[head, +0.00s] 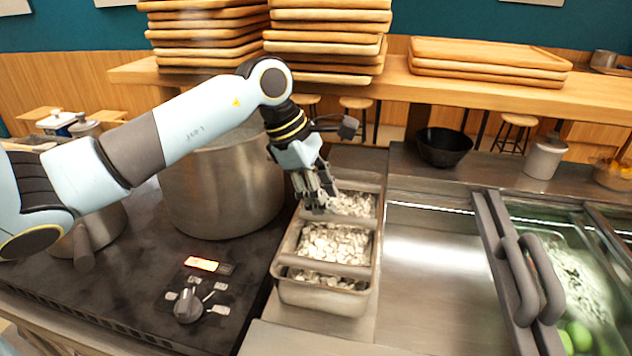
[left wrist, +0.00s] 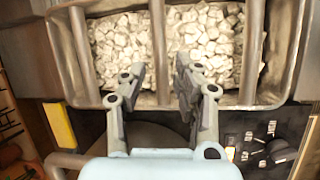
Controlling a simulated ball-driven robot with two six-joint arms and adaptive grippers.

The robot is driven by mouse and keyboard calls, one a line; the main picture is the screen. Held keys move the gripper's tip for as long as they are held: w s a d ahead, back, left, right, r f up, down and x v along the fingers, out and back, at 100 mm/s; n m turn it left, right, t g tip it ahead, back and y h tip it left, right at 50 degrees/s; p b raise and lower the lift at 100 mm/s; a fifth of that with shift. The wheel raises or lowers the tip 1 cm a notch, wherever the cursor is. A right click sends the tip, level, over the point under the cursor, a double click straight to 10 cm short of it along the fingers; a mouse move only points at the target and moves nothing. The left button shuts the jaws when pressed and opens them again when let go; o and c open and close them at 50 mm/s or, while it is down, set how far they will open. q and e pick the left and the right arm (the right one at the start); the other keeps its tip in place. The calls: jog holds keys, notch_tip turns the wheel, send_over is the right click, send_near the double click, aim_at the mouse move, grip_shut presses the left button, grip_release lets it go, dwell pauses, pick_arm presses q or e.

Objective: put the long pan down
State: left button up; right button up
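The long pan (head: 289,249) is a metal tray holding whitish chopped pieces, crossed by several metal bars. It sits right of the large pot in the head view, and its bottom is hard to judge for contact. It also fills the top of the left wrist view (left wrist: 219,98). My left gripper (head: 318,199) is over the pan's left side, toward its far end. In the left wrist view my left gripper (left wrist: 163,68) has its two fingers apart, with a crossbar (left wrist: 159,35) showing between them. Contact with it cannot be told. My right gripper is in neither view.
The large metal pot (head: 220,190) stands on the dark cooktop (head: 130,275), close left of the pan. A bare steel counter (head: 430,255) is to the right, then a bin with dark handles (head: 535,280). A black bowl (head: 443,147) and stacked wooden trays (head: 325,40) are behind.

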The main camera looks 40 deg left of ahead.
pick_arm(q)
jog(key=shift+v, duration=2.35)
